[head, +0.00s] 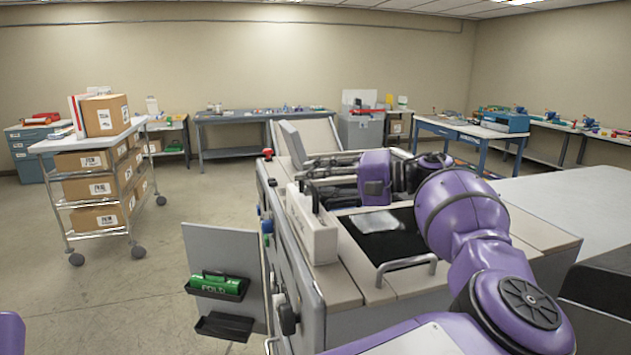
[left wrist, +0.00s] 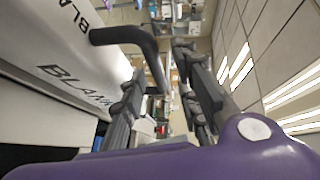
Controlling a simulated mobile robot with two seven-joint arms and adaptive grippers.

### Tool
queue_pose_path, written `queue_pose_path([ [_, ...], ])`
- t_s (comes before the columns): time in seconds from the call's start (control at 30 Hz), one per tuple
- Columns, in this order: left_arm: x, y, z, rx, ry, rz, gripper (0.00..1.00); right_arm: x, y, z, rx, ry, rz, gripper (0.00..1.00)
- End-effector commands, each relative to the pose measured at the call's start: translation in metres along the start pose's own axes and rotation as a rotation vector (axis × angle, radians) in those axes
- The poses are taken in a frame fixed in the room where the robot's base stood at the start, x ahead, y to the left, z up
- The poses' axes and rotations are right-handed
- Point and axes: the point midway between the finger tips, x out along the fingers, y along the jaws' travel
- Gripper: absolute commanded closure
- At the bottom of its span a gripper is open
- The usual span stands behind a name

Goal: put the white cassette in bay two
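The white cassette (head: 317,228) stands upright on the machine's top, with a black handle on it. In the left wrist view the cassette (left wrist: 62,75) fills the left side, lettered BLANK, and its black handle (left wrist: 128,36) crosses in front of the finger gap. My left gripper (head: 308,167) is just above and behind the cassette; its fingers are apart in the left wrist view (left wrist: 160,66). I cannot tell whether the handle lies between them. A green cassette (head: 217,283) lettered FOLD sits in the upper black holder on an open grey panel. The lower black holder (head: 224,326) looks empty. My right gripper is out of view.
A raised lid (head: 292,145) stands behind. A wheeled cart (head: 75,208) with cardboard boxes stands left; floor between is clear.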

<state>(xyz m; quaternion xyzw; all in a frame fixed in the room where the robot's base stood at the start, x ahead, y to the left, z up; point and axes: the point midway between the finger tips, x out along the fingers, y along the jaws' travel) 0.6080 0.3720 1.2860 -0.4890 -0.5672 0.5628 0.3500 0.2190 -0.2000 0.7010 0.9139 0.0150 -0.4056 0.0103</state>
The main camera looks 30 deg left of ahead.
Motion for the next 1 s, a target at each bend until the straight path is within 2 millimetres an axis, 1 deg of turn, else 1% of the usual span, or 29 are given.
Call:
queue_pose_path([
  [0.13, -0.001, 0.000, 0.000, 0.000, 0.000, -0.001, 0.71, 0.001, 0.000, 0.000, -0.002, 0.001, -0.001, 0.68],
  [0.23, -0.009, 0.003, -0.001, 0.003, 0.002, -0.003, 0.71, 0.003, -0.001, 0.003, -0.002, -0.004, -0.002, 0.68],
  [0.37, -0.031, 0.007, -0.001, 0.006, 0.003, -0.004, 0.71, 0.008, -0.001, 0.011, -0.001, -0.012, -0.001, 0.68],
  [0.5, -0.062, 0.009, -0.002, 0.008, 0.004, -0.004, 0.71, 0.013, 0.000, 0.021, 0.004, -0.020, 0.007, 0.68],
  [0.6, -0.083, 0.007, -0.002, 0.006, 0.003, -0.004, 0.71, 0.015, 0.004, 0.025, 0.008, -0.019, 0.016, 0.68],
  [0.7, -0.099, 0.006, -0.002, 0.005, 0.002, -0.003, 0.71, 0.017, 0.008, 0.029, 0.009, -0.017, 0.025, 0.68],
  [0.8, -0.111, 0.004, -0.001, 0.002, 0.001, -0.001, 0.71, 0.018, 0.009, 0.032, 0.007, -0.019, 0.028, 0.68],
  [1.0, -0.120, 0.000, 0.000, 0.001, -0.001, -0.001, 0.71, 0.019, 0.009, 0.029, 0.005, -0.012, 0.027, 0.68],
])
